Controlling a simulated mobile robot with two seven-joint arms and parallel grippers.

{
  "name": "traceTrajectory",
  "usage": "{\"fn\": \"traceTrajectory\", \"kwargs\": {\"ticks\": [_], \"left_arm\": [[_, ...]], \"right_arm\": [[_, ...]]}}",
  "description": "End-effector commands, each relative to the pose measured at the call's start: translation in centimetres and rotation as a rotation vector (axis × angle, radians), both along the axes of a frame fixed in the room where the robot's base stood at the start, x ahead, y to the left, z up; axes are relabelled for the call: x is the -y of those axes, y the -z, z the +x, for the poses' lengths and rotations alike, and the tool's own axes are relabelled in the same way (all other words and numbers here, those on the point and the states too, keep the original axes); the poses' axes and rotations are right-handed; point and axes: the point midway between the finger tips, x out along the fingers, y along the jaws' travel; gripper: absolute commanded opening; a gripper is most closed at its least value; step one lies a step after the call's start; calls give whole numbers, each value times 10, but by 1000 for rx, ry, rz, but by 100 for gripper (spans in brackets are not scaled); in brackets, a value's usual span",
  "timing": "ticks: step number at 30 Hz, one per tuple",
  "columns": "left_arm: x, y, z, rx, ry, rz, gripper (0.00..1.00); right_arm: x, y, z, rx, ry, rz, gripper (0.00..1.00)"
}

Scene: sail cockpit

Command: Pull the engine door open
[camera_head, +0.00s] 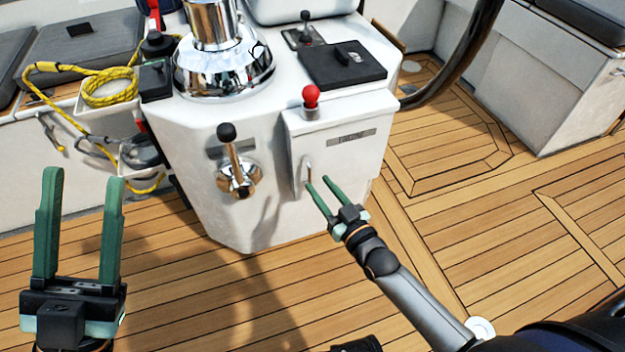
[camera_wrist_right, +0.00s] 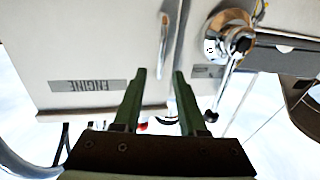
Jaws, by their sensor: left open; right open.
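The engine door (camera_head: 343,155) is a white panel on the front of the white pedestal and looks shut. It carries a grey label and a slim metal handle (camera_head: 306,170) near its left edge. In the right wrist view, upside down, the door (camera_wrist_right: 90,50) has a readable ENGINE label (camera_wrist_right: 88,86), and the handle (camera_wrist_right: 164,45) stands upright. My right gripper (camera_head: 318,183) is open and empty just in front of the handle. In the wrist view the handle lies beyond and between its fingertips (camera_wrist_right: 160,73). My left gripper (camera_head: 83,177) is open and empty, far left of the door.
A black-knobbed lever (camera_head: 233,160) on a chrome base sits left of the door. A red-knobbed lever (camera_head: 311,98) stands above the door. Yellow rope (camera_head: 108,92) hangs at the left. The teak deck (camera_head: 480,210) before the pedestal is clear.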

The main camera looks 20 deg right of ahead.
Motion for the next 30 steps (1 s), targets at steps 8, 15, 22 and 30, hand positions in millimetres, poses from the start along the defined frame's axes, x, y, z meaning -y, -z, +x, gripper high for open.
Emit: {"fn": "traceTrajectory", "kwargs": {"ticks": [8,15,22,30], "left_arm": [[1,13,0,-10,12,-9,50],[1,14,1,-11,14,-12,50],[1,14,1,-12,14,-12,50],[1,14,1,-12,16,-12,50]], "right_arm": [[-8,1,35,0,0,1,41],[-10,1,41,-2,0,1,41],[-10,0,40,-2,0,1,32],[-9,0,40,-2,0,0,2]]}}
